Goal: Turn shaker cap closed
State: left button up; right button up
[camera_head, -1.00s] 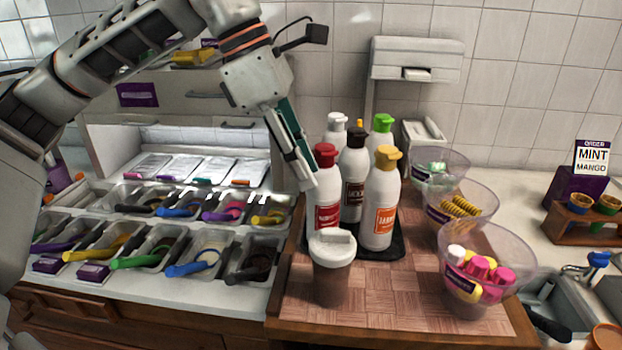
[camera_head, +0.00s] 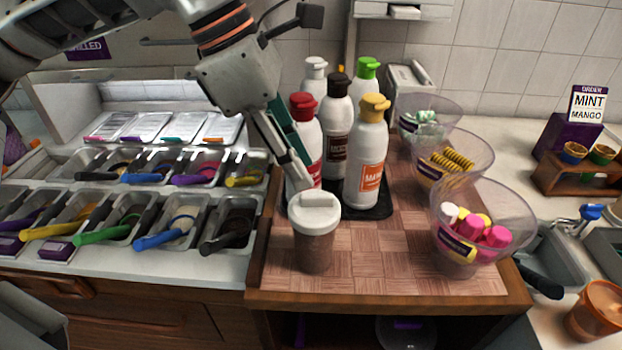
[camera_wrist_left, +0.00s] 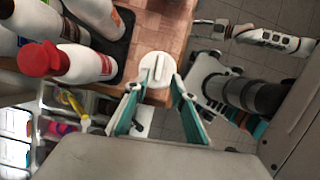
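The shaker (camera_head: 315,248) is a brown cup standing upright on the near left part of the wooden counter. Its white cap (camera_head: 318,204) sits on top and has a raised bar across it. My left gripper (camera_head: 304,184) points down just above and behind the cap. In the left wrist view my left gripper (camera_wrist_left: 154,92) is open and empty, its fingers spread, with the round white cap (camera_wrist_left: 157,70) just beyond the fingertips. I cannot tell whether they touch. My right gripper is not in the head view; in the wrist view I cannot make it out clearly.
Several sauce bottles (camera_head: 366,160) stand on a black tray (camera_head: 383,209) close behind the shaker. Clear bowls (camera_head: 492,198) line the counter's right side. Topping bins (camera_head: 236,222) lie to the left. The counter in front and right of the shaker is bare.

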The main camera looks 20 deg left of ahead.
aim_at(316, 195)
pick_arm(q)
jog(key=shift+x, duration=2.65)
jog(key=shift+a, duration=0.15)
grip_shut()
